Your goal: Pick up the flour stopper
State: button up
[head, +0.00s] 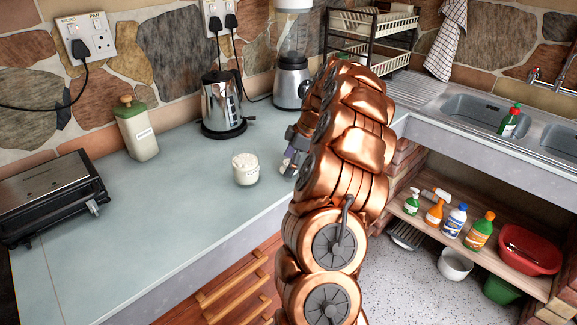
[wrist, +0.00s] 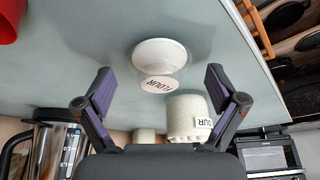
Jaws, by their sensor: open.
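The flour stopper (wrist: 160,53) looks like a round white piece on the grey-blue worktop, with an oval face lettered FLOUR at its lower edge. It is ahead of my gripper and between the lines of its two fingers. My gripper (wrist: 159,76) is open and empty, with the fingers wide apart; I cannot tell the distance to the stopper. The flour jar (wrist: 187,113), pale with a label, shows near the right finger. In the head view the jar (head: 246,170) stands left of my gripper (head: 292,150), and a small white part of the stopper (head: 286,166) shows beside it, mostly hidden by my arm.
A steel kettle (head: 223,105) and a blender (head: 292,80) stand behind on the worktop. A green-topped canister (head: 137,130) and a toaster (head: 50,195) are at the left. The worktop between toaster and jar is clear. The sink (head: 487,113) is at the right.

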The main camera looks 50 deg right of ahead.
jog(key=c, duration=1.2)
jog(key=shift+r, duration=0.1)
jog(key=shift+c, duration=0.2)
